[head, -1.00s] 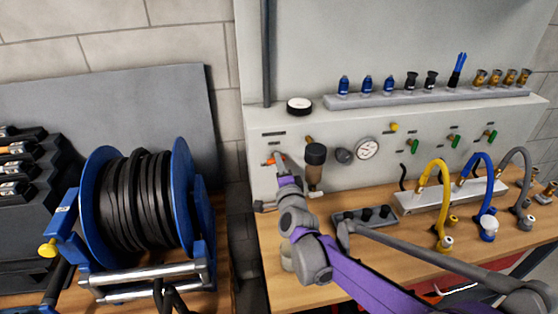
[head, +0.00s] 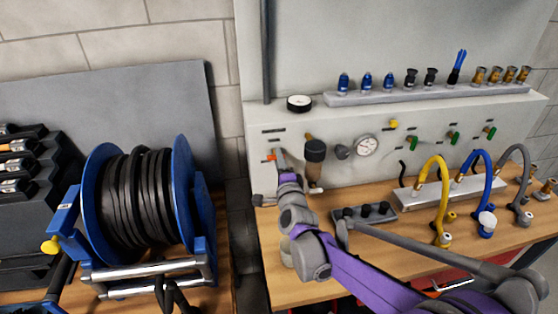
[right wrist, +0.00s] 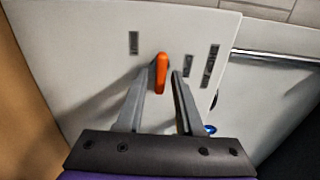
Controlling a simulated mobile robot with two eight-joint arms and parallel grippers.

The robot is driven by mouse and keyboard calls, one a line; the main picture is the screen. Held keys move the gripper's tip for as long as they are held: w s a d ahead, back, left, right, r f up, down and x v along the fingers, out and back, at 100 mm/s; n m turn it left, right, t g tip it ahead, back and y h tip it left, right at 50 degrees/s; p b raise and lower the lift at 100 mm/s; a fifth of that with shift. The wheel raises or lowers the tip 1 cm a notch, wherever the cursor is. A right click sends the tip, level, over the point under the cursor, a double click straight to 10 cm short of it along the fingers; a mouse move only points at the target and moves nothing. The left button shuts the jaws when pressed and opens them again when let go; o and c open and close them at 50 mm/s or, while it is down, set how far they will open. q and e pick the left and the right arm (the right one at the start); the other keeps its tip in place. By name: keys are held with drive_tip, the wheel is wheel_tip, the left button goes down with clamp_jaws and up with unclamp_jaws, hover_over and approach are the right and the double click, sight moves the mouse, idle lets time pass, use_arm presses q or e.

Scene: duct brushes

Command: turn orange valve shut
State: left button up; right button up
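The orange valve handle (head: 271,157) is on the left end of the light grey panel (head: 345,118). My right gripper (head: 279,156) is right at it. In the right wrist view the orange handle (right wrist: 161,72) stands nearly upright between the tips of my right gripper's two fingers (right wrist: 162,76). The fingers are apart, with a visible gap to the right finger; the handle is close to the left finger, and I cannot tell whether they touch. The valve's base is hidden behind the handle. My left gripper is not in view.
A dark-topped filter (head: 315,152) and a gauge (head: 367,146) sit right of the valve. Yellow (head: 443,200), blue and grey hoses stand on the wooden bench (head: 285,283). A blue cable reel (head: 178,200) is at the left.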

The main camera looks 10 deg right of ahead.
drive_tip(key=shift+o, duration=0.3)
drive_tip(key=s+b, duration=0.1)
drive_tip(key=s, duration=1)
drive_tip(key=shift+w, duration=0.1)
